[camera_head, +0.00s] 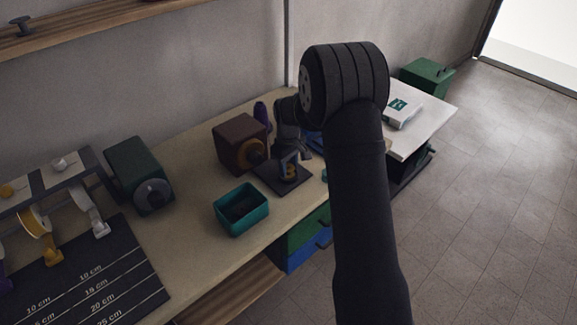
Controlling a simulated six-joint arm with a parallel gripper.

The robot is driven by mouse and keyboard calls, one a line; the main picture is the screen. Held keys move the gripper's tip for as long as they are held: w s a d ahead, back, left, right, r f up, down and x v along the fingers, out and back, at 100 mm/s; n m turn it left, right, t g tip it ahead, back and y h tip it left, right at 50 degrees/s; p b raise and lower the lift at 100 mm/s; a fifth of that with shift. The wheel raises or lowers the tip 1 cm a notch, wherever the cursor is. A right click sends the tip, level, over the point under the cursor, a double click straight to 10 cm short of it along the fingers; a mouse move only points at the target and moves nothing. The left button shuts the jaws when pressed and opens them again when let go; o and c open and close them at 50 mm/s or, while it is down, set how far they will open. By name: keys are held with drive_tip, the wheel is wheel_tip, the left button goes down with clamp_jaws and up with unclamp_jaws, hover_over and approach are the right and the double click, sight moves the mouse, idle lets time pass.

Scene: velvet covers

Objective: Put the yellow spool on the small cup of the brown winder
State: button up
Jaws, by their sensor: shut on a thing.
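The brown winder (236,140) is a box on the bench, with an orange-brown round part (254,153) on its right side. Which part of it is the small cup is too small to tell. My gripper (290,163) points down just right of the winder, over a dark flat plate (268,179). It is shut on a small yellow thing (290,172) that looks like the yellow spool, low over the plate. Whether the spool touches the plate cannot be told. My gripper hides part of the spool.
A teal open bin (230,223) stands in front of the winder. A dark green winder (139,174) with a grey disc is to the left. A purple object (261,112) stands behind. A rack with ribbons (45,185) and a marked mat (98,272) fill the left.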

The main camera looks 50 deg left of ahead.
sight(288, 167)
drive_tip(key=shift+f, duration=0.25)
drive_tip(key=o, duration=0.9)
drive_tip(key=shift+o, duration=0.2)
wheel_tip(288, 167, up, 12)
drive_tip(key=shift+f, duration=4.25)
drive_tip(key=shift+f, duration=0.1)
